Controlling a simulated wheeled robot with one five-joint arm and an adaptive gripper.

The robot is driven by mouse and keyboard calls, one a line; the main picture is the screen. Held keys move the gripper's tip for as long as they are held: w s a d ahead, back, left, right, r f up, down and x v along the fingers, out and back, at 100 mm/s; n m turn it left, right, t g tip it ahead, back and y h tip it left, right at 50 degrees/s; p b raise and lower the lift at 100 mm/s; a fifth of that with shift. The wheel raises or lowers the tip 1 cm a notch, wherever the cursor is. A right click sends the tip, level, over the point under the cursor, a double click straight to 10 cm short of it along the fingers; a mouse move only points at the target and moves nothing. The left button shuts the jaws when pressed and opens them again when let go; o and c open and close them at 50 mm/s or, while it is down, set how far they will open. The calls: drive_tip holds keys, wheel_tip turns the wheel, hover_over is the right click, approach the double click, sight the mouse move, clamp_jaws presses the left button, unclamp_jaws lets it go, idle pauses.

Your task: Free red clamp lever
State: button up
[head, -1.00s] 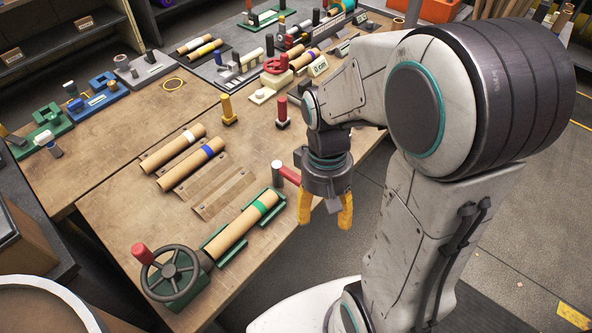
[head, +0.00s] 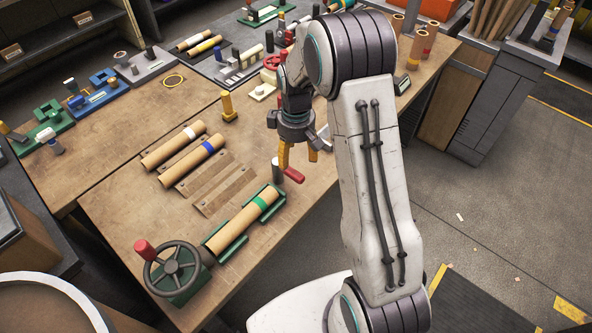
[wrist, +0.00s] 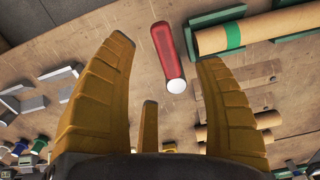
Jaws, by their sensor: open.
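In the wrist view the red lever (wrist: 167,52) lies ahead of and between the fingers, with a pale round end towards me. My gripper (head: 298,157) has yellow fingers, is open and empty, and hangs just above the lever. In the wrist view its fingers (wrist: 165,100) stand wide apart. Contact with the lever cannot be told.
A handwheel with a red knob (head: 173,267) stands at the cradle's near end. Two cardboard rolls with white (head: 173,146) and blue (head: 192,161) bands lie on a wooden rack to the left. A yellow clamp (head: 228,108) stands behind.

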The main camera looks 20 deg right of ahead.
sight(296, 171)
drive_tip(key=shift+s+f, duration=0.1)
drive_tip(key=shift+f, duration=0.4)
drive_tip(key=shift+f+p, duration=0.6)
drive_tip(key=shift+f, duration=2.55)
drive_tip(key=c, duration=1.3)
clamp_jaws()
